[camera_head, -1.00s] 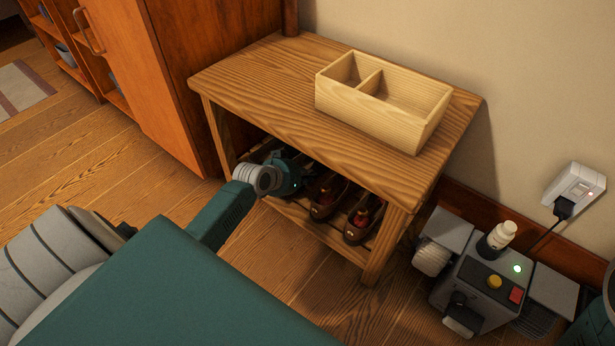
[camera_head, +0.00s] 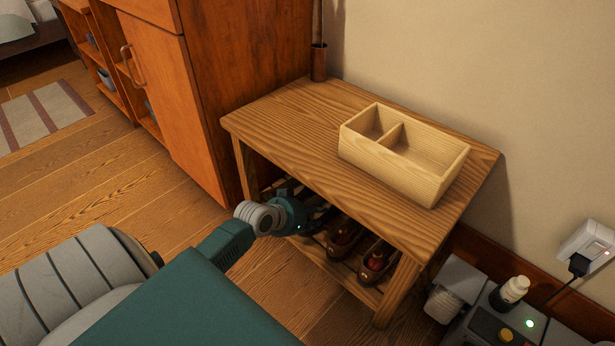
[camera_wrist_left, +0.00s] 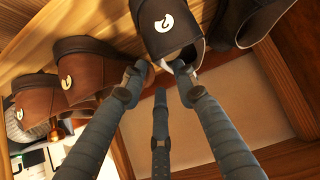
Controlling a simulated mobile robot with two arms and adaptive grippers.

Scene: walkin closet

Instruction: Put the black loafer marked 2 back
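The black loafer (camera_wrist_left: 165,42) shows at the top middle of the left wrist view, with a cream mark whose figure I cannot read surely. It sits on the slatted lower shelf (camera_wrist_left: 105,22) of the wooden bench. My left gripper (camera_head: 318,218) reaches under the bench top in the head view. In the left wrist view its fingers (camera_wrist_left: 160,77) are spread, with the fingertips close to the loafer's near edge. I cannot tell whether they touch it. The head view hides the loafer behind the gripper. My right gripper is in neither current view.
Brown loafers (camera_wrist_left: 92,68) stand left of the black one, and another dark shoe (camera_wrist_left: 245,20) is to its right. The bench top (camera_head: 290,125) bears a divided wooden box (camera_head: 405,180). A cabinet (camera_head: 180,90) stands left, and a grey device (camera_head: 500,325) stands right.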

